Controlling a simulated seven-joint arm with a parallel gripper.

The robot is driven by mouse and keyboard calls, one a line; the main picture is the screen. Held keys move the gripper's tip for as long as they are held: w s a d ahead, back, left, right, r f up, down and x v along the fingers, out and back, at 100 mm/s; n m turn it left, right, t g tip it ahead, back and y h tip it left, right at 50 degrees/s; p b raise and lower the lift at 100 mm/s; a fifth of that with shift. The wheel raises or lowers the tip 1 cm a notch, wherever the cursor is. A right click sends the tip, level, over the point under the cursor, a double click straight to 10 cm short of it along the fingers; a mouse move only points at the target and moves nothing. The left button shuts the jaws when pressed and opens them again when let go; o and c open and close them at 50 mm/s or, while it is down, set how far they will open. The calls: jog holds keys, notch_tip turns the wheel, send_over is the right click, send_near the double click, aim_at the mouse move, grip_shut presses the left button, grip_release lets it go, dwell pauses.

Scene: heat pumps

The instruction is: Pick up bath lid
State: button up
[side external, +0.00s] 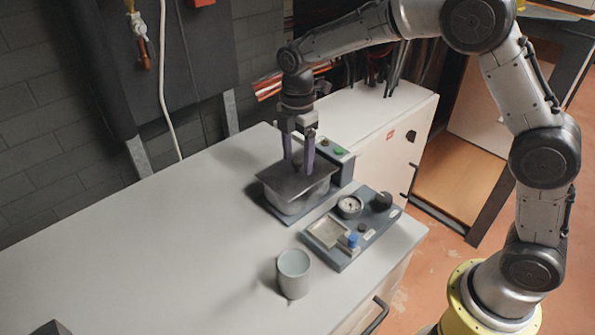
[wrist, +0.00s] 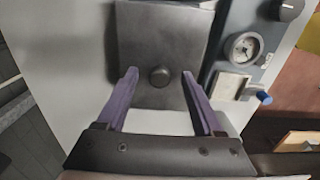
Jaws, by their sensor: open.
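The bath lid (side external: 285,183) is a dark flat square plate lying on top of the light grey bath (side external: 297,205). In the wrist view the lid (wrist: 150,35) has a round dark knob (wrist: 159,76) near its middle. My gripper (side external: 299,168) points down over the lid. In the wrist view its two purple fingers (wrist: 159,73) are apart, one on each side of the knob, with gaps between them and it. The gripper is open and empty. In the side view the fingers hide the knob.
Beside the bath stands a grey panel with a gauge (side external: 350,206), a dark knob (side external: 381,202), a metal tray (side external: 328,231) and a blue-capped piece (side external: 352,240). A grey cup (side external: 294,273) stands near the front edge. The counter's left side (side external: 150,250) is mostly clear.

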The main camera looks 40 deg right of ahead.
grip_shut()
jog(key=shift+r, duration=0.2)
dwell(0.4)
